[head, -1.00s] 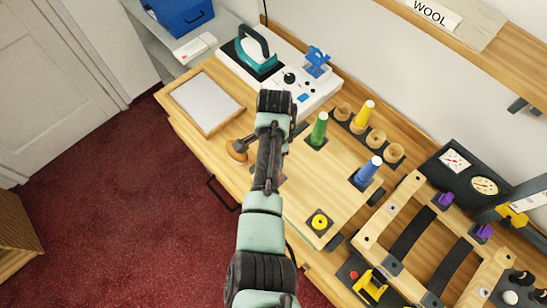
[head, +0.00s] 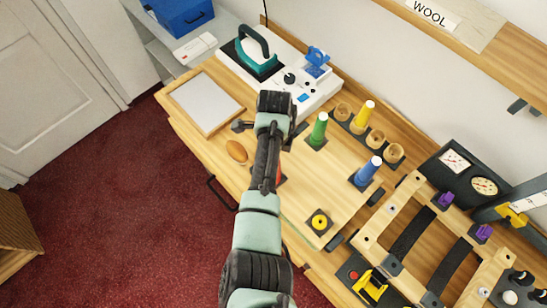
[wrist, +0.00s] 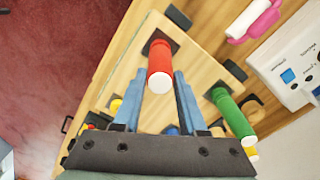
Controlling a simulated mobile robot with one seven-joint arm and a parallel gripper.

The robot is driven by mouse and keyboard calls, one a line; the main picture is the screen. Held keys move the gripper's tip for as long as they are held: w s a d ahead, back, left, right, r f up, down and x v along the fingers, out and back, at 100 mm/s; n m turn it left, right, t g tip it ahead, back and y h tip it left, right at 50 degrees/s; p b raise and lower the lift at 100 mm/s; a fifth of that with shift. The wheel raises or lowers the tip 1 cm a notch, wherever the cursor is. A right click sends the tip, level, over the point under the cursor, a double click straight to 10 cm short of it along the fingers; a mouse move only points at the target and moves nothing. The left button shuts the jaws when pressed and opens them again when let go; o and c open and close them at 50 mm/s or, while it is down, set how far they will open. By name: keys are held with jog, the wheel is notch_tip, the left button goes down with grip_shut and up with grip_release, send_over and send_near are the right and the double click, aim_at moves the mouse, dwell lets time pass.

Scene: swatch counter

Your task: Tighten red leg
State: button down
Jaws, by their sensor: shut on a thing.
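The red leg (wrist: 160,62) stands on a dark square plate of the wooden board (wrist: 203,65). In the wrist view it lies between the two fingers of my gripper (wrist: 158,75), which are shut on it. In the head view my arm hides my gripper and nearly all of the red leg; a small bit of red (head: 282,179) shows beside the arm. The green leg (head: 318,130) and the blue leg (head: 367,171) stand on other dark plates of the board. A fourth plate (head: 319,222) has a yellow ring and no leg.
The yellow leg (head: 363,117) stands in a row of wooden cups (head: 376,139) behind the board. An orange-brown oval object (head: 237,152) lies left of my arm. A white device (head: 305,92), a framed pad (head: 207,102) and a wooden frame (head: 405,215) flank the board.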

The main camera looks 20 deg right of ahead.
jog(key=m, duration=0.5)
jog(key=shift+m, duration=0.4)
jog(key=shift+c, duration=0.3)
grip_release()
notch_tip(320, 180, up, 4)
jog(key=p, duration=0.4)
jog(key=shift+r, duration=1)
